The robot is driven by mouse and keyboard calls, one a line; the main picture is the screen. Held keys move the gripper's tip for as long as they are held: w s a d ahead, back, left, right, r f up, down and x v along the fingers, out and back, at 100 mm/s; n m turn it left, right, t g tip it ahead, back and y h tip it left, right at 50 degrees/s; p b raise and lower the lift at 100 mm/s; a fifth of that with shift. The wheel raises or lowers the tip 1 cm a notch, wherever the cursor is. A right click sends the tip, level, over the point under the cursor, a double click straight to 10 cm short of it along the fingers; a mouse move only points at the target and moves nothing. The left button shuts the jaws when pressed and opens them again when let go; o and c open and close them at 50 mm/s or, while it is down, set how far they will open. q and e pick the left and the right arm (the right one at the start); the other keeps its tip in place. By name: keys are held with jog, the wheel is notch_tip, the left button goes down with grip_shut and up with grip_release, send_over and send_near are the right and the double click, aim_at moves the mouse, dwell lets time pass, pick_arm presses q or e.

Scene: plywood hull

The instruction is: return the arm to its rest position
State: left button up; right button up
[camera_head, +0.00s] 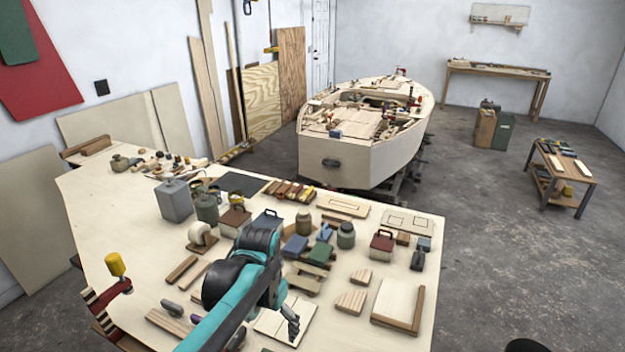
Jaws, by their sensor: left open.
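My left arm (232,306), teal and black, reaches in from the bottom edge over the near part of the plywood worktable (95,215). Its elbow or joint housing hides part of the table. My left gripper (291,324) hangs at the end of the arm, pointing down over a pale flat board (270,322). Its fingers are small in the picture, open, and I see nothing between them. I cannot tell how far above the board they are. My right gripper is out of view.
Tins, boxes, blocks and boards crowd the table around my arm, including a grey can (174,201), a dark red box (382,243) and a framed board (398,303). A yellow-handled tool (115,264) stands at the left edge. A boat hull (365,160) stands behind; open floor lies right.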

pick_arm(q)
jog(key=s+a+f+n+t+b, duration=0.2)
jog(key=s+t, duration=0.1)
jog(key=s, duration=0.2)
jog(key=s+a+f+n+t+b, duration=0.1)
jog(key=s+a+n+t+b, duration=0.1)
jog(key=s+t, duration=0.2)
jog(key=shift+s+a+f, duration=0.35)
jog(key=shift+s+f, duration=0.05)
jog(key=shift+s, duration=0.35)
